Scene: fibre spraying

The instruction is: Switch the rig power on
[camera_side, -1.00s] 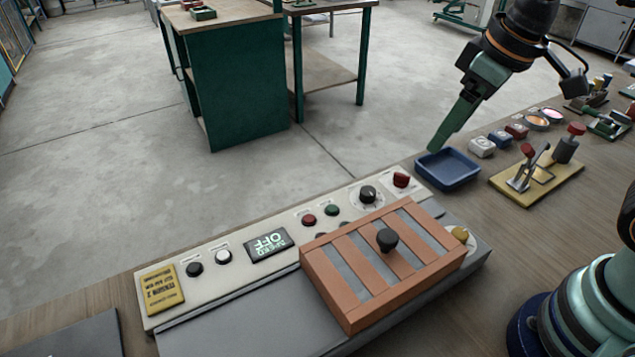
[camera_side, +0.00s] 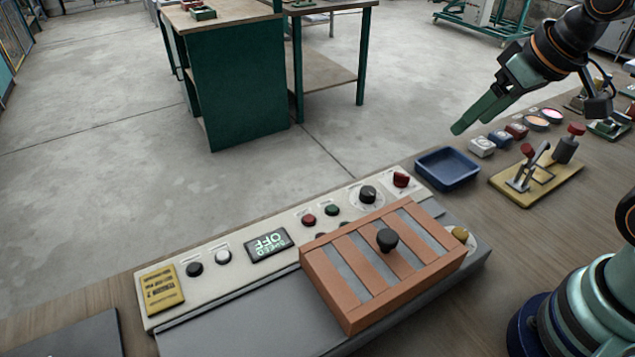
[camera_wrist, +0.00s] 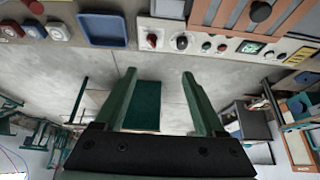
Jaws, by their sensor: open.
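The rig's control panel (camera_side: 296,222) lies along the bench edge, with a display (camera_side: 268,245) that reads SPEED OFF. A red rotary switch (camera_side: 401,180) sits at the panel's far right end, beside a black knob (camera_side: 368,194). Both show in the wrist view, the red switch (camera_wrist: 152,40) left of the black knob (camera_wrist: 182,42). I cannot read which control is the power. My gripper (camera_side: 468,128) is open and empty, above and beyond the blue tray, apart from the panel. Its two green fingers (camera_wrist: 160,76) are spread in the wrist view.
An orange slatted cover (camera_side: 350,292) with a black knob lies over part of the rig. A blue tray (camera_side: 448,183) sits right of the panel. A toggle clamp on a yellow base (camera_side: 522,196) and several small blocks stand farther right.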

